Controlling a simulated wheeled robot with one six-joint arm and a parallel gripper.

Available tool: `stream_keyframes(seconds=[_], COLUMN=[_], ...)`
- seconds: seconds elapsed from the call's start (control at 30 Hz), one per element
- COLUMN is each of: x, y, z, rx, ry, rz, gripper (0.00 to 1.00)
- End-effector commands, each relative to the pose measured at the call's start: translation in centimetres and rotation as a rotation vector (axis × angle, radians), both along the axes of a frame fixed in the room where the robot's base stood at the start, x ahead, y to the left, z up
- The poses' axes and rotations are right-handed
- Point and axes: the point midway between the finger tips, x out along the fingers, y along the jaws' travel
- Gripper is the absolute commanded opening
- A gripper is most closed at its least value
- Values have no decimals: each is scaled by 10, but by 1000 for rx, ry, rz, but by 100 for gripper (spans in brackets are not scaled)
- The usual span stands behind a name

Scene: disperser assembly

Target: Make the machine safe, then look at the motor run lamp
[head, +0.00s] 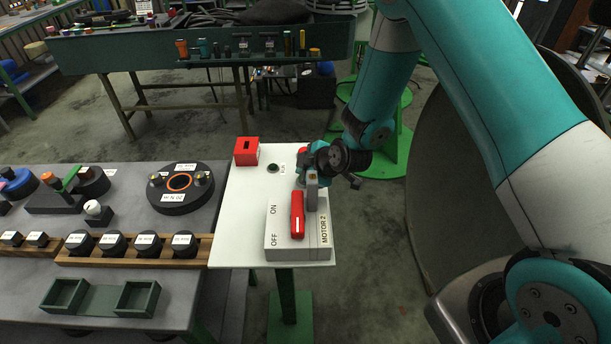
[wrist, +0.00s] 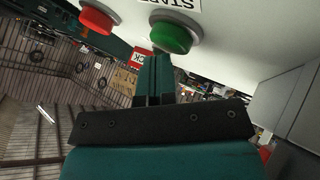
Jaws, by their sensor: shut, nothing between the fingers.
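The white switch box (head: 283,251), labelled MOTOR 2, ON and OFF, sits at the near end of the white panel (head: 239,215). Its red handle (head: 297,215) lies lengthwise, its white-marked end toward the OFF side. A red button (wrist: 97,18) and a green button (wrist: 171,33) marked START show in the wrist view; the red button also shows partly behind my wrist in the head view (head: 303,150). My gripper (wrist: 154,62) is shut and empty, its tips close to the green button; contact is unclear. A small dark green round fitting (head: 273,168), perhaps the lamp, looks unlit.
A red slotted box (head: 246,152) stands at the panel's far left corner. The grey bench (head: 120,215) on the left holds a round black flange (head: 180,188), several black knobs and green trays. The panel left of the switch box is clear.

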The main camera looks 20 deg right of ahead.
Motion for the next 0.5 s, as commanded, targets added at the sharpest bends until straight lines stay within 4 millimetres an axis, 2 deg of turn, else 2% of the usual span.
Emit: stream_keyframes(seconds=[0.5], x=[0], y=[0], z=[-8], rx=[0], ry=[2], rz=[1], gripper=[0])
